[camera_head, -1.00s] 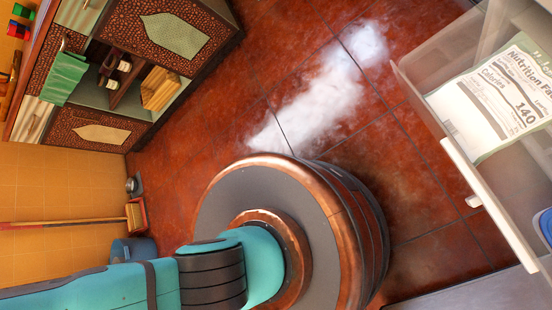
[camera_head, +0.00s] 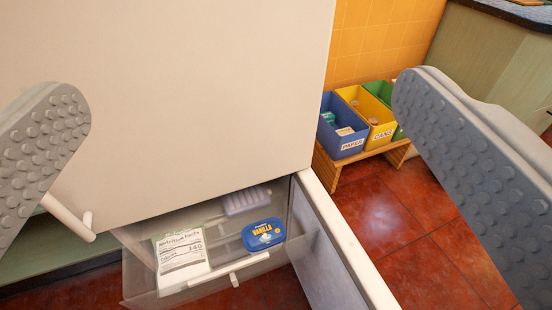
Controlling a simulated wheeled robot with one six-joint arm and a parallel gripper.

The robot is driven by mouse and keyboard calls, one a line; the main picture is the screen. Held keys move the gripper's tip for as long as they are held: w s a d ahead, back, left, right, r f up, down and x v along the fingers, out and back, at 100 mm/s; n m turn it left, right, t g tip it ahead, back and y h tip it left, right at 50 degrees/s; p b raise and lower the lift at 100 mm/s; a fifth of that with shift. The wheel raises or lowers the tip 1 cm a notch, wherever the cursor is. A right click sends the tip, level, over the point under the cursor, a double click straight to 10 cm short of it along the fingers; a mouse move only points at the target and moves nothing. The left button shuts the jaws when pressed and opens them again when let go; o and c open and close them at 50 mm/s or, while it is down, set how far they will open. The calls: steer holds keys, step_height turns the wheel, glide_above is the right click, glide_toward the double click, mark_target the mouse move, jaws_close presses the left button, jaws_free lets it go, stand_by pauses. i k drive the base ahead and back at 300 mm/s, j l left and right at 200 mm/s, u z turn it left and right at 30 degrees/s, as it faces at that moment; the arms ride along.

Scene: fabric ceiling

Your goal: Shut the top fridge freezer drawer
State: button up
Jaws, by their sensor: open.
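The clear freezer drawer (camera_head: 140,292) is pulled out at the bottom of the picture, with a white handle (camera_head: 228,272) on its front. It holds a white and green packet with a nutrition label (camera_head: 182,258), a blue tub (camera_head: 263,234) and a pale lilac ridged item (camera_head: 247,199). A freezer door (camera_head: 340,245) stands open along the drawer's right side. A large cream panel (camera_head: 190,90) with its own white handle (camera_head: 70,217) is above. My gripper (camera_head: 245,150) is open and empty, its two studded grey fingers wide apart at the left and right edges.
Blue (camera_head: 340,128), yellow (camera_head: 372,118) and green (camera_head: 382,92) bins stand on a low wooden stand (camera_head: 350,160) at the back right. A green cabinet (camera_head: 490,60) is farther right. Red tiled floor (camera_head: 400,215) is clear right of the door.

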mark_target(229, 270)
steer(key=k+j, duration=0.2)
steer(key=k, duration=0.25)
steer(key=k+j+u, duration=0.1)
steer(key=k, duration=0.35)
